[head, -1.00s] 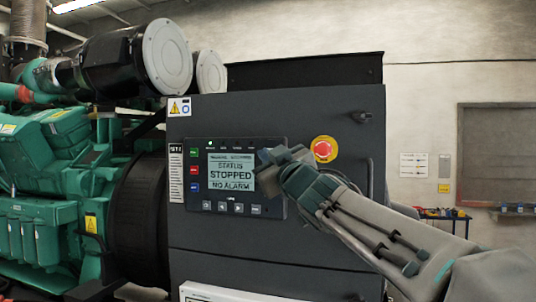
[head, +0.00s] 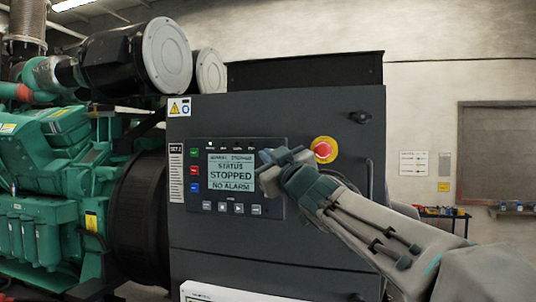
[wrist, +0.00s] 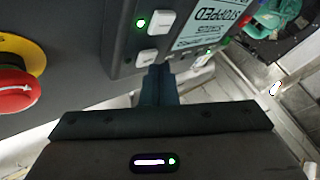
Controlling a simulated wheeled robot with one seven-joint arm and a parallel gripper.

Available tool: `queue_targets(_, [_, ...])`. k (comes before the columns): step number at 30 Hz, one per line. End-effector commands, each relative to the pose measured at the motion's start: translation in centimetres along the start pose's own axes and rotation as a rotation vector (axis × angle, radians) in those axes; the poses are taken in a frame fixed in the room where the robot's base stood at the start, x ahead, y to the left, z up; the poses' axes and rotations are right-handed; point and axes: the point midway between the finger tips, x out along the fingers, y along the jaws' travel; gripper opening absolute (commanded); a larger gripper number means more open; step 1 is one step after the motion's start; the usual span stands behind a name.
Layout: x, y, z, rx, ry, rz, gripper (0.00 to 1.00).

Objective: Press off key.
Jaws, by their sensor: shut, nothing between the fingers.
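The control panel (head: 198,180) is on the dark cabinet; its screen (head: 231,172) reads STATUS STOPPED, NO ALARM. My gripper (head: 268,160) is shut and empty in front of the panel's right edge and hides that edge in the head view. In the wrist view my shut fingers (wrist: 161,72) point at the panel, close to a pale key (wrist: 147,57). Whether they touch it I cannot tell. Another pale key (wrist: 160,21) has a green light (wrist: 141,23) beside it. I cannot read which key is the off key.
A red emergency stop button (head: 323,150) on a yellow ring is just right of my gripper; it also shows in the wrist view (wrist: 14,90). A handle curves on the cabinet's right side, partly behind my arm. A green engine (head: 45,200) stands left.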

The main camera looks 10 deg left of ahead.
Motion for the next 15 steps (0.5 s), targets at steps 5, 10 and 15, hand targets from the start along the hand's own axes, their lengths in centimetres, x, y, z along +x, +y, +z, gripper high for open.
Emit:
queue_targets(5, [0.18, 0.15, 0.11, 0.0, -0.001, 0.0, 0.0])
queue_targets(10, [0.32, 0.27, 0.21, 0.0, -0.001, 0.001, 0.0])
queue_targets(15, [0.45, 0.38, 0.31, 0.0, -0.001, 0.001, 0.0])
